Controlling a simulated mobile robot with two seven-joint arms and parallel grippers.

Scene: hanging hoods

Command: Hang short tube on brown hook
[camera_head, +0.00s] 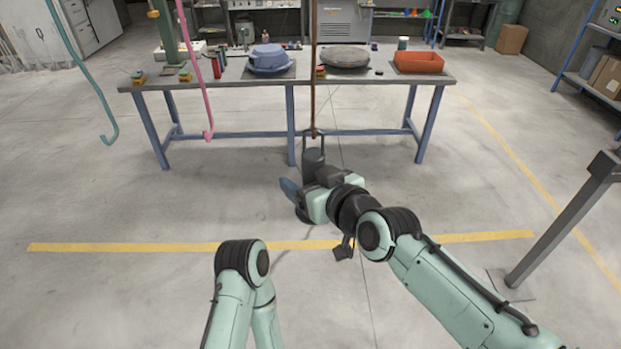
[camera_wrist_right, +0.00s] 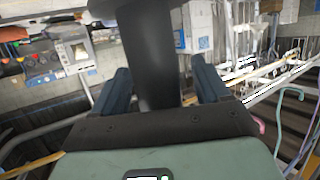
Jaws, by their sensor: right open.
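The brown hook (camera_head: 313,70) is a thin rod hanging from above in the middle of the head view. The short tube (camera_head: 313,158) is dark grey, with a wire loop at its top. The loop meets the hook's lower end, and the tube appears to hang upright from it. My right gripper (camera_head: 302,187) is open around the tube, partly hiding it. In the right wrist view the tube (camera_wrist_right: 152,55) stands between the two blue fingers, with gaps at the sides. My left arm shows at the bottom, but its gripper is out of view.
A pink hook (camera_head: 195,70) and a teal hook (camera_head: 85,75) hang to the left. Behind stands a workbench (camera_head: 468,79) with a blue casing (camera_head: 268,58), a grey round part (camera_head: 345,56) and an orange bin (camera_head: 419,62). A grey post (camera_head: 560,225) stands at right.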

